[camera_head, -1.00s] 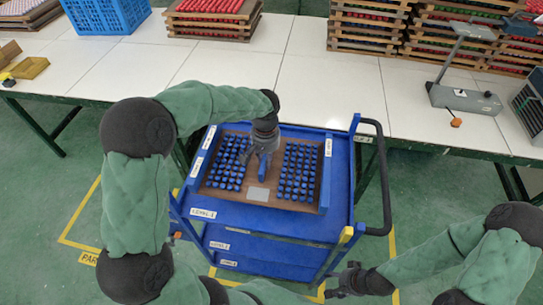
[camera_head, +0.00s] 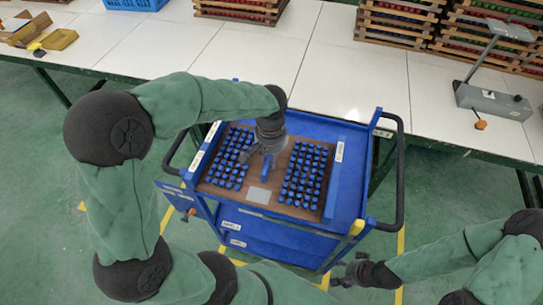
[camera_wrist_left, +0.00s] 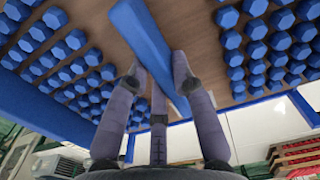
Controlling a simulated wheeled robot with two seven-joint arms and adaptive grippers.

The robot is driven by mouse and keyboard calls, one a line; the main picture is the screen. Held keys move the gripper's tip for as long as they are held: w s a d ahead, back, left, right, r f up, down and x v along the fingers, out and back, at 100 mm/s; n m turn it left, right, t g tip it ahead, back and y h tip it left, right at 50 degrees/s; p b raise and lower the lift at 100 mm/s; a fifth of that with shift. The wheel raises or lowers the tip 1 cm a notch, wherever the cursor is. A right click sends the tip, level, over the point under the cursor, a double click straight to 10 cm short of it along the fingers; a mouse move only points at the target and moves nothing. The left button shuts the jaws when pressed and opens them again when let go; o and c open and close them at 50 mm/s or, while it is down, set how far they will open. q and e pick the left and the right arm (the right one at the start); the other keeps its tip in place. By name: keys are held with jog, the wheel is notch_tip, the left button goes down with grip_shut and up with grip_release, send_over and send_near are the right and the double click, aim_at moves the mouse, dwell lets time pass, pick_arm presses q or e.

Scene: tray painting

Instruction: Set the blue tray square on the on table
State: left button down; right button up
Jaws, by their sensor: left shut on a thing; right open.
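The blue tray has a brown wooden floor (camera_head: 268,208) with rows of small blue pieces on both sides and a blue upright handle (camera_head: 271,187) in the middle. It is at the blue cart (camera_head: 348,172); I cannot tell whether it rests there or is slightly raised. My left gripper (camera_head: 268,160) is over the tray's middle, shut on the handle. The left wrist view shows its fingers (camera_wrist_left: 160,80) around the handle (camera_wrist_left: 142,35). My right gripper (camera_head: 345,277) is open and empty, low in front of the cart.
The long white table (camera_head: 250,60) stands behind the cart, with a clear middle stretch. A blue crate (camera_head: 135,4), stacked wooden trays (camera_head: 400,25) and a grey device (camera_head: 493,98) stand on it. A black cart handle (camera_head: 402,180) juts out right.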

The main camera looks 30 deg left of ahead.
pick_arm(q)
jog(key=shift+w+r, duration=0.1)
jog(key=shift+r, duration=0.1)
notch_tip(320, 180, up, 6)
jog(key=p, duration=0.5)
jog(key=shift+f, duration=0.1)
dwell(0.3)
